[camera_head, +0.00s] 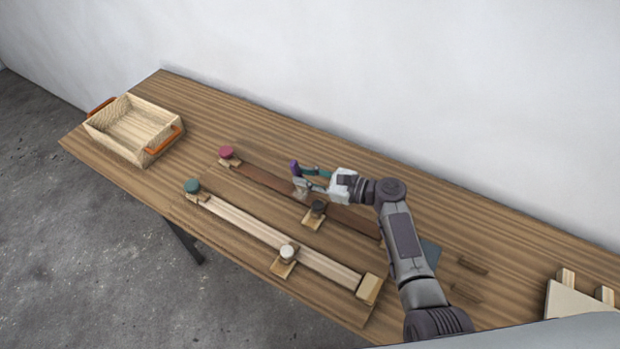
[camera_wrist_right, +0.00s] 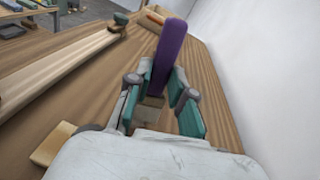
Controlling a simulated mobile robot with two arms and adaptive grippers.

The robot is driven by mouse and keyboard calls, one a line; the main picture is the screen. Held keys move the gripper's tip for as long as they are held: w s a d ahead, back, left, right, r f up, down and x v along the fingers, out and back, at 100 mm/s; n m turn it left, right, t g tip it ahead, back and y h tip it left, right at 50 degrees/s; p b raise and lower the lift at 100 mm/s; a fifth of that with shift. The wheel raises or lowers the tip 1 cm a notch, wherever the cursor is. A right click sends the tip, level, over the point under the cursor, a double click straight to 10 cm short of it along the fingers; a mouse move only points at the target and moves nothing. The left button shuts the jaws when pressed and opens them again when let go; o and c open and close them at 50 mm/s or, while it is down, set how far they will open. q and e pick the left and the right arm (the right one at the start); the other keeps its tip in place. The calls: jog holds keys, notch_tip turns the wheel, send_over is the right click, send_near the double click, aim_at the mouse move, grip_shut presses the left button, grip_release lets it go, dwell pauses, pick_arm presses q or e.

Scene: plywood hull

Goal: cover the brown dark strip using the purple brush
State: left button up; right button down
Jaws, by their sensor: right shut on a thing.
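The brown dark strip (camera_head: 262,178) lies on the wooden table, running from the pink knob toward the lower right. My right gripper (camera_head: 300,177) is over the strip's middle part. It is shut on the purple brush (camera_head: 294,166), which also shows between the fingers in the right wrist view (camera_wrist_right: 169,55). The brush's lower end is hidden by the fingers, so I cannot tell whether it touches the strip. My arm hides part of the strip's right side. My left gripper is not in view.
A pale strip (camera_head: 245,226) lies parallel in front, with a green knob (camera_head: 192,186) and a white knob (camera_head: 287,252). A pink knob (camera_head: 226,152) and a black knob (camera_head: 318,207) are by the dark strip. A wooden tray (camera_head: 107,143) stands at the left. The back wall (camera_head: 400,80) borders the table.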

jog(key=shift+w+a, duration=0.15)
jog(key=shift+a, duration=0.1)
jog(key=shift+b+x, duration=0.45)
jog(key=shift+x, duration=0.6)
jog(key=shift+w+r, duration=0.1)
jog(key=shift+b+x, duration=0.4)
jog(key=shift+x, duration=0.6)
jog(key=shift+w+a+r+b, duration=0.1)
jog(key=shift+w+a+b, duration=0.45)
jog(key=shift+w+a, duration=0.35)
jog(key=shift+b+x, duration=0.55)
jog(key=shift+x, duration=0.45)
jog(key=shift+w+r, duration=0.1)
jog(key=shift+r, duration=0.05)
jog(key=shift+a, duration=0.15)
